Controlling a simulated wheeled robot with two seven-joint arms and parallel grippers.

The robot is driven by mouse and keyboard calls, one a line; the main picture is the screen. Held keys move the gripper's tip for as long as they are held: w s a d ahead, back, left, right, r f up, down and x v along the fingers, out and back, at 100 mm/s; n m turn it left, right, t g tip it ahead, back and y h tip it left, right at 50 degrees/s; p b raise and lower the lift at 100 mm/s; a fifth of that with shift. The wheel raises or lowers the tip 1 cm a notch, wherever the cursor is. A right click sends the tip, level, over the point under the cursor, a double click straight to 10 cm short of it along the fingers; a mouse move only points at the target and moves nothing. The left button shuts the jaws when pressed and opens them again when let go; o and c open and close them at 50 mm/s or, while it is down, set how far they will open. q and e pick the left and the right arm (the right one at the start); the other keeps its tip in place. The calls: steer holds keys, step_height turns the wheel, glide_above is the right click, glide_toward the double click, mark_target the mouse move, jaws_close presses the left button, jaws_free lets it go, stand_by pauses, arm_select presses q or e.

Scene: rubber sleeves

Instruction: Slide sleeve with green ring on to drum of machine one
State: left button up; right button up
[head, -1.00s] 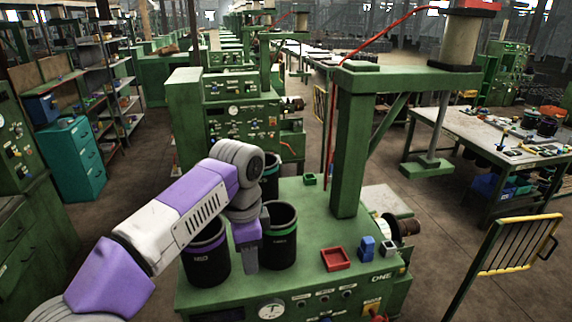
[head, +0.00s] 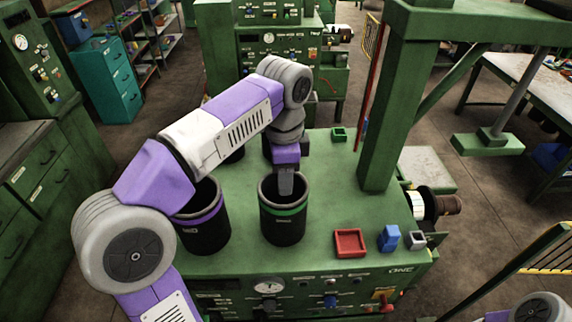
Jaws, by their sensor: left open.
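The sleeve with the green ring (head: 283,228) is a dark, open-topped cylinder standing upright on the green top of machine one, with a green band near its rim. My left gripper (head: 286,186) points down over its mouth, jaws open. A finger shows against the opening; I cannot tell how deep it is or whether the other finger is outside the wall. The drum of machine one (head: 444,205) sticks out at the machine's right side, pale near the machine and brown at its outer end. The word ONE marks the machine's front (head: 400,268). My right gripper is out of view.
A sleeve with a purple ring (head: 205,232) stands just left, partly behind my left arm. Another dark sleeve is mostly hidden behind that arm. A red tray (head: 349,243), blue block (head: 388,238) and green post (head: 388,110) stand on the right. A yellow railing (head: 552,255) is beyond.

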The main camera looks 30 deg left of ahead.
mark_target(286, 205)
arm_select(q)
step_height(286, 205, down, 10)
steer(key=b, duration=0.8)
steer(key=shift+w+f, duration=0.15)
steer(key=shift+f, duration=0.05)
steer(key=shift+f+b, duration=0.65)
steer(key=shift+f, duration=0.25)
steer(key=shift+c, duration=0.4)
jaws_close()
steer(key=shift+w+d+r, duration=0.1)
